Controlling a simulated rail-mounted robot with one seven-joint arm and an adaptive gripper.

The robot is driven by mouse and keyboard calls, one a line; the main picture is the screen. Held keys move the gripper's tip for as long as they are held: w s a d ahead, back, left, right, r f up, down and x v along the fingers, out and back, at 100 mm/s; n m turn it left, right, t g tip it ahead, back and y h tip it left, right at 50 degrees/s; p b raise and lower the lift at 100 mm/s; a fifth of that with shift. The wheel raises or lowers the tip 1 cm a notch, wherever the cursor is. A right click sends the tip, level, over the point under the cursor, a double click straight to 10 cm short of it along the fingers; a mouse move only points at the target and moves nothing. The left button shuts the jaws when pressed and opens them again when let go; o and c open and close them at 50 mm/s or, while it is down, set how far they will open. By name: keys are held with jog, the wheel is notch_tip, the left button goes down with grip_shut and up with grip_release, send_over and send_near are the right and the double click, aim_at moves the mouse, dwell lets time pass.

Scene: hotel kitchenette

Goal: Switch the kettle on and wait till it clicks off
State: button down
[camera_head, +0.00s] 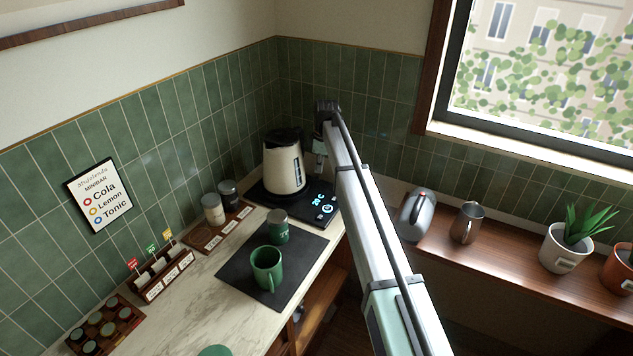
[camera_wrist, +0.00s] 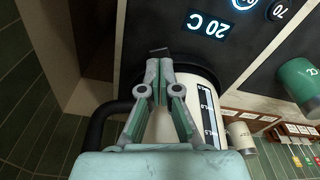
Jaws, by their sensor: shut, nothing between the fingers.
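The cream kettle (camera_head: 284,167) with a black lid and a dark level window stands upright on a black base (camera_head: 326,204) in the back corner. In the head view my gripper (camera_head: 319,168) points down just right of the kettle, above the base; contact cannot be told.
A green mug (camera_head: 267,267) and a green canister (camera_head: 277,226) stand on a dark mat. Two jars (camera_head: 213,208) stand left of the kettle. A grey jug (camera_head: 412,216), a metal pitcher (camera_head: 467,223) and potted plants are on the wooden ledge at right. Tiled walls close the corner.

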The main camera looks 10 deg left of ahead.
aim_at(318, 179)
jog(key=shift+a+f, duration=0.1)
jog(key=shift+f, duration=1.05)
jog(key=shift+b, duration=0.3)
jog(key=shift+f+b, duration=0.35)
jog(key=shift+f, duration=0.55)
jog(key=shift+r, duration=0.1)
jog(key=shift+s+d+r+p, duration=0.15)
jog(key=shift+d+r, duration=0.1)
jog(key=shift+d, duration=0.55)
jog(key=shift+w+d+r+p, duration=0.15)
jog(key=shift+d+r, duration=0.1)
jog(key=shift+d, duration=0.5)
jog(key=shift+s, duration=0.1)
notch_tip(318, 179, up, 12)
jog(key=d, duration=0.1)
